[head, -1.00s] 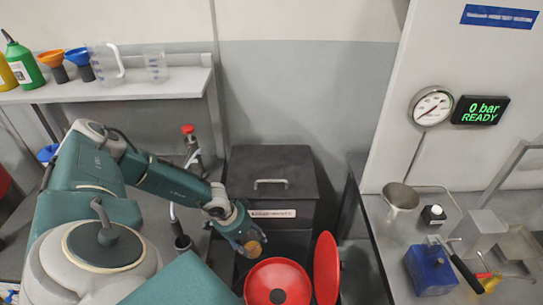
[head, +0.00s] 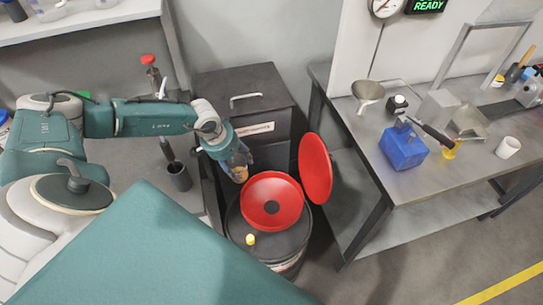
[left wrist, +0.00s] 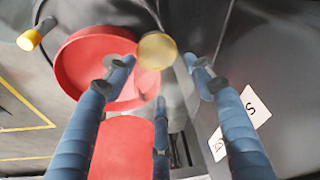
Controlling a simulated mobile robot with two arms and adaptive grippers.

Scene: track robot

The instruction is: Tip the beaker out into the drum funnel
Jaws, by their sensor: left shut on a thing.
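My left gripper (head: 236,160) is shut on a clear beaker holding some amber contents (head: 241,174). The beaker's walls are hard to make out. It is just above and beside the back left rim of the red drum funnel (head: 254,187). In the left wrist view, the amber contents (left wrist: 157,51) show as a disc between my blue fingers (left wrist: 157,85), with the red funnel (left wrist: 82,62) beyond and to the left. The funnel sits on a dark drum (head: 290,248); its round red lid (head: 315,168) stands open on the right. My right gripper is not in view.
A dark cabinet (head: 245,95) stands behind the drum. A steel bench (head: 440,180) on the right holds a blue box (head: 403,147) and a metal funnel (head: 368,91). A yellow cap (head: 250,240) is on the drum top. Open floor lies at front right.

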